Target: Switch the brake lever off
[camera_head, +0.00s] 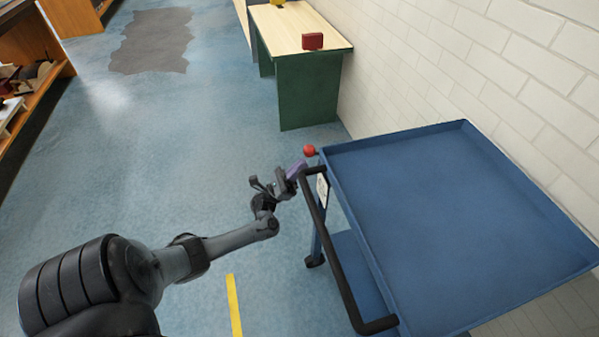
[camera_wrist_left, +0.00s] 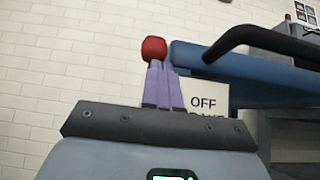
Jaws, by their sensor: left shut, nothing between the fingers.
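In the left wrist view the red knob (camera_wrist_left: 154,49) stands just beyond the tips of my left gripper (camera_wrist_left: 160,75). The purple fingers are closed together and hold nothing. In the head view my left gripper (camera_head: 297,170) is just below and left of the knob; I cannot tell whether they touch. A white label (camera_wrist_left: 205,100) on the cart reads "OFF", with its lower text partly hidden. The lever's shaft is hidden. My right gripper is not in view.
A black handle bar (camera_head: 335,260) runs along the cart's left side, close to my left gripper. A green table (camera_head: 295,85) with a red box (camera_head: 312,41) stands behind. A white brick wall is on the right.

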